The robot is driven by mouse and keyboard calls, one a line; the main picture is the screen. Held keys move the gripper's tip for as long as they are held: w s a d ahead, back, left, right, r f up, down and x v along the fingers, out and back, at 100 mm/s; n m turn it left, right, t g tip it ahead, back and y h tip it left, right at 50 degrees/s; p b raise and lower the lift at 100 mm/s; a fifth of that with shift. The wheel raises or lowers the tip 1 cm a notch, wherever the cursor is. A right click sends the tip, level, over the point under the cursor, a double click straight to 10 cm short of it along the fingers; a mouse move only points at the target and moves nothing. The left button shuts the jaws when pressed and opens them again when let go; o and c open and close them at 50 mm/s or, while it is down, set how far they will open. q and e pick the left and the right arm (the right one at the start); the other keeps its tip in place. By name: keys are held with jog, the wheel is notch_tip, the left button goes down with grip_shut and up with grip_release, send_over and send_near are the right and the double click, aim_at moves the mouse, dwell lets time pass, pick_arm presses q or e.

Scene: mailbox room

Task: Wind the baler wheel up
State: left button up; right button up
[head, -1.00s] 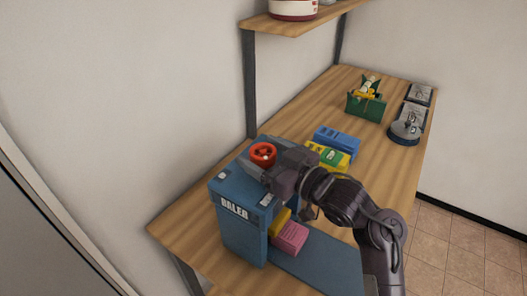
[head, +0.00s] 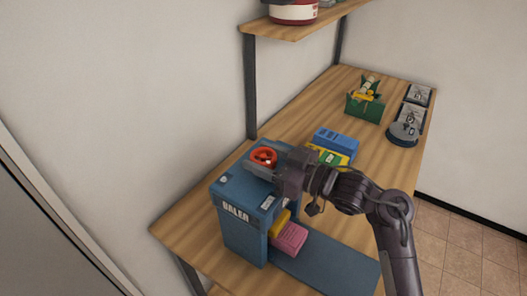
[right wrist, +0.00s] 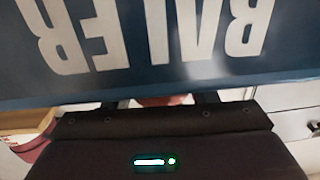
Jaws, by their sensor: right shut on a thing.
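The blue baler (head: 238,238) stands on the near end of the wooden table, with its name in white letters on its front. Its red wheel (head: 263,155) is on top, near the back edge. My right gripper (head: 262,171) reaches in from the right, low over the baler's top, and is shut on the wheel's near side; the exact contact is hard to see. In the right wrist view the baler's lettering (right wrist: 160,35) appears upside down and close, and a strip of red shows at the fingers. My left gripper is out of view.
Yellow and pink blocks (head: 289,238) sit at the baler's side opening, above its blue base plate (head: 325,265). Blue and yellow boxes (head: 336,140) lie behind my right arm. A green holder (head: 365,107) and trays (head: 419,95) are farther back. A shelf (head: 300,24) hangs above.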

jog(key=shift+w+d+n+g+y, duration=0.1)
jog(key=shift+n+g+y, duration=0.5)
jog(key=shift+n+g, duration=0.45)
jog(key=n+g+y+b, duration=0.1)
jog(key=g, duration=0.2)
jog(key=shift+f+n, duration=0.1)
jog(key=shift+n, duration=0.15)
jog(key=n+g+b, duration=0.2)
jog(key=g, duration=0.1)
jog(key=shift+g+b, duration=0.35)
jog(key=shift+b, duration=0.05)
jog(key=shift+n+g+b, duration=0.65)
jog(key=shift+n+g, duration=0.15)
jog(key=shift+g, duration=0.2)
jog(key=o, duration=1)
jog(key=shift+c, duration=0.2)
